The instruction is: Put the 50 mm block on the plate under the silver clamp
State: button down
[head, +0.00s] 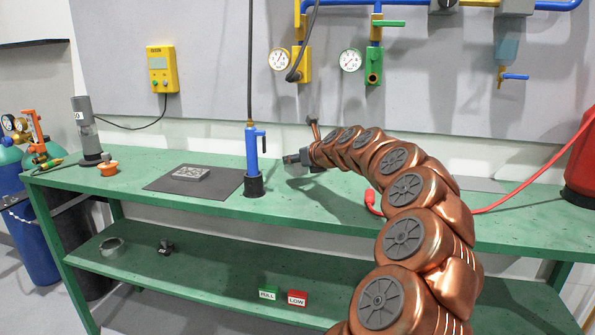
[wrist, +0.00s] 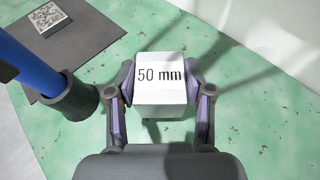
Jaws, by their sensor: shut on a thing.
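The white block marked "50 mm" (wrist: 160,95) sits between the fingers of my gripper (wrist: 163,98), which is shut on its two sides. I cannot tell clearly whether the block touches the green bench top. In the head view my gripper (head: 292,158) is above the bench, right of the blue post; the block is not distinct there. A dark square plate (head: 160,184) lies on the bench to the left, with a small grey patterned piece (head: 190,173) on it. It also shows in the wrist view (wrist: 93,50). I cannot make out a silver clamp with certainty.
The blue post (head: 252,150) in a black base (head: 254,186) stands between my gripper and the dark plate. A grey cylinder (head: 86,125) and an orange item (head: 108,168) stand at the bench's left end. A red hose (head: 510,198) lies to the right.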

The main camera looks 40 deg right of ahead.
aim_at(298, 168)
jog(key=shift+f+b, duration=0.5)
jog(key=shift+f, duration=1.15)
jog(key=shift+f, duration=0.1)
jog(key=shift+c, duration=2.2)
grip_release()
jog(key=p+v, duration=0.1)
jog(key=v, duration=1.1)
jog(key=shift+p, duration=0.3)
